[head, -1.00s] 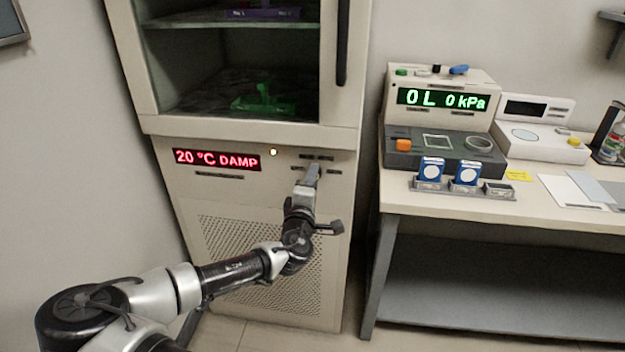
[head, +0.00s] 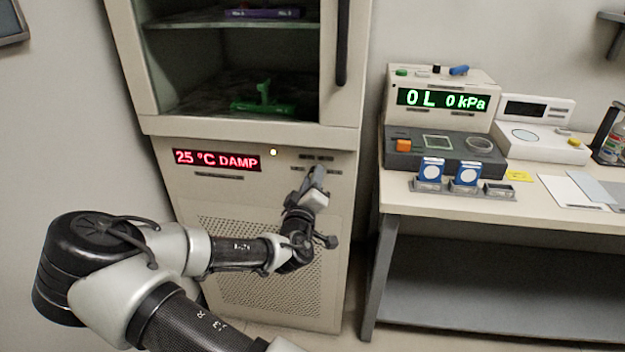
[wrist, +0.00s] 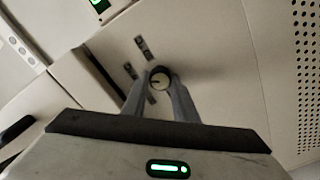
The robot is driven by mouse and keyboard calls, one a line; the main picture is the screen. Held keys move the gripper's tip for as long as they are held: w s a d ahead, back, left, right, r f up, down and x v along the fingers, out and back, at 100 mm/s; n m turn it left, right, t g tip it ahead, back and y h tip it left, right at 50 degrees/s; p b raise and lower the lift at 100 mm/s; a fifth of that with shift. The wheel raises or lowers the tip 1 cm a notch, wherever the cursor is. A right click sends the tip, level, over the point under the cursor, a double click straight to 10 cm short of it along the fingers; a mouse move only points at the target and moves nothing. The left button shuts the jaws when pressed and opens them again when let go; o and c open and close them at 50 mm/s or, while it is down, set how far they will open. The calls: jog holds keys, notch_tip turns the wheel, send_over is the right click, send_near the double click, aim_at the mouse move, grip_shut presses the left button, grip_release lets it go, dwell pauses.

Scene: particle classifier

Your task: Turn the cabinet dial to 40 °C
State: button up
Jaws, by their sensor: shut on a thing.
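The cabinet (head: 180,130) stands in front of me, and its red display (head: 217,159) reads "25 °C DAMP". The dial (wrist: 159,77) is a small round knob with a light face and a dark rim on the cabinet's front panel. In the wrist view my gripper (wrist: 159,88) has one finger on each side of the dial and is shut on it. In the head view my gripper (head: 316,176) is at the panel right of the display, and it hides the dial. My gripper is tilted relative to the panel.
The cabinet's upper compartment holds a green object (head: 263,98) and a purple object (head: 264,13) on a shelf. A bench (head: 400,196) to the right carries instruments, including one with a green display (head: 441,99). A perforated panel (head: 270,262) lies below my gripper.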

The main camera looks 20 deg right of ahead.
jog(key=shift+r, duration=0.2)
jog(key=o, duration=1.1)
jog(key=shift+f, duration=0.1)
jog(key=shift+c, duration=0.2)
jog(key=p+v, duration=0.5)
jog(key=v, duration=1.2)
jog(key=shift+a+p, duration=0.2)
jog(key=shift+p, duration=0.15)
jog(key=shift+s+f, duration=0.1)
